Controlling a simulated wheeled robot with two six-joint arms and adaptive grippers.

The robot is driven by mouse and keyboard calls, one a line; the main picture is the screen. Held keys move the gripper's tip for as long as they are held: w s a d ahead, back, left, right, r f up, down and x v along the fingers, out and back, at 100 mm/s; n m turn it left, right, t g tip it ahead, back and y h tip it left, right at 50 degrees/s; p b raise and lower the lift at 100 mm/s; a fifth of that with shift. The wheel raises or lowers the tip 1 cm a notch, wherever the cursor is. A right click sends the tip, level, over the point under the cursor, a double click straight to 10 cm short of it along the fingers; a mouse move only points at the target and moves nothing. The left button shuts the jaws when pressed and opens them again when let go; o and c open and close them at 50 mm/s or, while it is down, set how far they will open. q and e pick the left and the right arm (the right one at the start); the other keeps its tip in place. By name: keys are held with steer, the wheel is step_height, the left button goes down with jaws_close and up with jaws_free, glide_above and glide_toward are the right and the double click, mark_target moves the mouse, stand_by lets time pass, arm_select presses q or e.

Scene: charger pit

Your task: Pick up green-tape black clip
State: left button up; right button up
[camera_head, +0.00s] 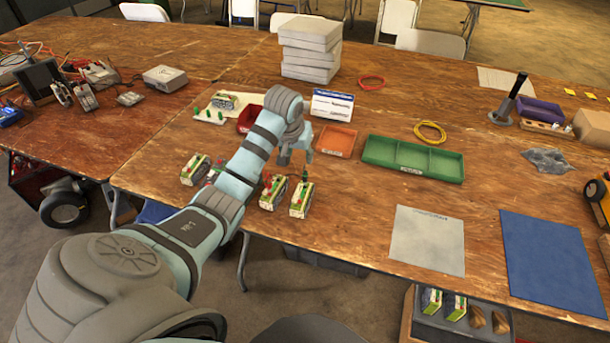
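Several green-and-white battery packs stand along the table's front edge: one at the left (195,169), one in the middle (272,193) and one at the right (301,199). Small red and dark clips sit on their tops. A small dark clip with green (305,177) appears on top of the right pack, too small to make out its tape clearly. My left gripper (296,160) points down just above and behind the middle and right packs. Its fingers look apart, with nothing seen between them. My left forearm hides part of the pack row. My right gripper is out of view.
An orange tray (335,142) and a green divided tray (412,159) lie behind and right of the gripper. A white-and-blue box (332,105) stands behind. Grey boxes (310,50) are stacked farther back. A grey mat (428,240) and blue mat (553,263) lie at front right.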

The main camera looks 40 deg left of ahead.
mark_target(305, 173)
arm_select(q)
steer(key=b+x, duration=0.1)
steer(key=x, duration=0.3)
steer(key=b+x, duration=0.1)
steer(key=x, duration=0.3)
steer(key=b+x, duration=0.1)
steer(key=x, duration=0.3)
steer(key=shift+d+f, duration=0.35)
steer(key=shift+w, duration=0.1)
steer(key=shift+c, duration=0.2)
steer(key=shift+r, duration=0.1)
jaws_close()
